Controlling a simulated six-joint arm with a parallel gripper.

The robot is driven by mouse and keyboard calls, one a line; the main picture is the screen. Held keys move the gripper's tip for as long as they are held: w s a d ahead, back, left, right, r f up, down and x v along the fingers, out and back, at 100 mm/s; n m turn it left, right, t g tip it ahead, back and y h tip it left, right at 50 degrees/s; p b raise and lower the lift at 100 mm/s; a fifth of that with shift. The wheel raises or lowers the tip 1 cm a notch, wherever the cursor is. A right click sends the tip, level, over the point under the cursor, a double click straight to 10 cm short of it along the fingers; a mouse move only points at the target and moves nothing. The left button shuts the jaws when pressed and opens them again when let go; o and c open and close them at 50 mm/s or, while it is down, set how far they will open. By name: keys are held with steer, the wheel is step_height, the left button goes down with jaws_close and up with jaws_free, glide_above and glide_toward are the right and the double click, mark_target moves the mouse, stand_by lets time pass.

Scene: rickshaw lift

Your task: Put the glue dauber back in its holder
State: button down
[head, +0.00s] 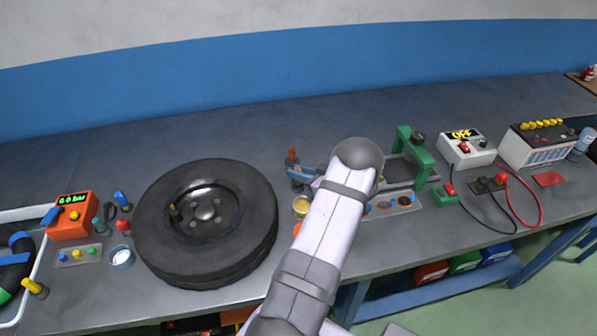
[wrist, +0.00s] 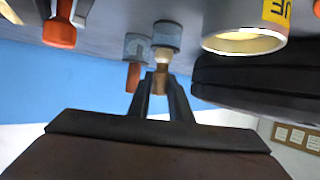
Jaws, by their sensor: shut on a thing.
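My gripper (wrist: 160,84) shows in the wrist view, which looks upside down, with the bench at the top. Its two dark fingers are shut on the brown handle of the glue dauber (wrist: 160,79). The dauber's pale neck reaches up to a grey speckled cylinder (wrist: 168,37); I cannot tell whether this is its holder or the dauber's own head. A similar grey cylinder (wrist: 137,46) is beside it, with an orange handle (wrist: 133,76) sticking out. In the head view my arm hides the gripper and the dauber.
A glue tin (wrist: 244,38) with a yellow label is to the right in the wrist view. A black tyre (head: 205,260) lies left of my arm. A green stand (head: 421,160) and a tray of small parts (head: 395,204) are to its right. The bench behind is clear.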

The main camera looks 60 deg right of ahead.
steer(key=shift+f, duration=0.1)
steer(key=shift+f+b, duration=0.35)
steer(key=shift+f, duration=0.2)
steer(key=c, duration=1.6)
jaws_free()
steer(key=shift+r, duration=0.1)
steer(key=shift+r+p, duration=0.3)
steer(key=shift+r, duration=0.1)
steer(key=b+v, duration=0.3)
steer(key=v, duration=0.9)
steer(key=shift+r, duration=0.15)
